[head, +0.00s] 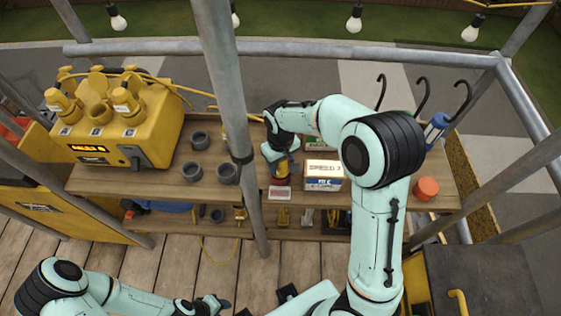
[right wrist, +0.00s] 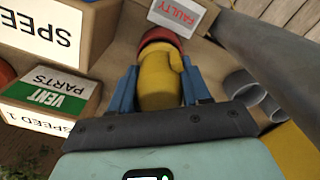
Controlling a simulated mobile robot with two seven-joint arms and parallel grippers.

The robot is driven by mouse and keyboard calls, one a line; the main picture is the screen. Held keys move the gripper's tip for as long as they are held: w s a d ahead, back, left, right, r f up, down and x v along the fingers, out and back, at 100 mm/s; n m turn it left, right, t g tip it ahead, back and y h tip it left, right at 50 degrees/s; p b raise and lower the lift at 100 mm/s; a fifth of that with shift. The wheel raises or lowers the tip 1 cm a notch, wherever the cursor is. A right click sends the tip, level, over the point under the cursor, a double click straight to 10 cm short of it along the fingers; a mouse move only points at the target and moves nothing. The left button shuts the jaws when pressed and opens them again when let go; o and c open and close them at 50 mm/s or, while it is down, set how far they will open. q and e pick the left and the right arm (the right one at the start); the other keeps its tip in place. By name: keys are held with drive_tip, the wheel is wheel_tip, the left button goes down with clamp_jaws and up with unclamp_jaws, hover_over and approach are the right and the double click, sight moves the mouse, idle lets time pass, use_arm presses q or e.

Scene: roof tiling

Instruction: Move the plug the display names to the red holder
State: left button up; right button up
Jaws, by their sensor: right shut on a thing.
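The yellow box (head: 155,125) stands at the left of the bench, with yellow plugs (head: 60,104) (head: 127,102) on top and a small lit display (head: 87,148) whose text I cannot read. My right gripper (head: 281,163) is shut on a yellow plug, seen between its blue fingers in the right wrist view (right wrist: 158,82). The red holder (head: 281,181) is right at the plug's far end and also shows in the right wrist view (right wrist: 160,36). I cannot tell how deep the plug sits in it. My left gripper (head: 212,304) is low at the bottom, its jaws unclear.
A "FAULTY" sign (right wrist: 177,15) lies by the red holder. Several grey cups (head: 200,139) stand left of the metal post (head: 228,90). A labelled box (head: 323,175) and a green "VENT PARTS" box (right wrist: 48,92) are close to the right gripper. An orange cup (head: 426,188) stands at the right.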

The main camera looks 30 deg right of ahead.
use_arm(q)
drive_tip(key=shift+s+f, duration=0.25)
drive_tip(key=shift+f, duration=0.1)
use_arm(e)
drive_tip(key=shift+f, duration=0.45)
drive_tip(key=o, duration=0.9)
drive_tip(key=shift+r+p, duration=1.3)
drive_tip(key=shift+r, duration=1.7)
drive_tip(key=shift+r+p, duration=1.05)
drive_tip(key=shift+r, duration=1.45)
use_arm(q)
drive_tip(key=w+r, duration=0.6)
drive_tip(key=shift+w+r+t, duration=0.25)
drive_tip(key=shift+r+t, duration=0.15)
drive_tip(key=shift+s, duration=0.1)
use_arm(e)
drive_tip(key=shift+s+f, duration=0.1)
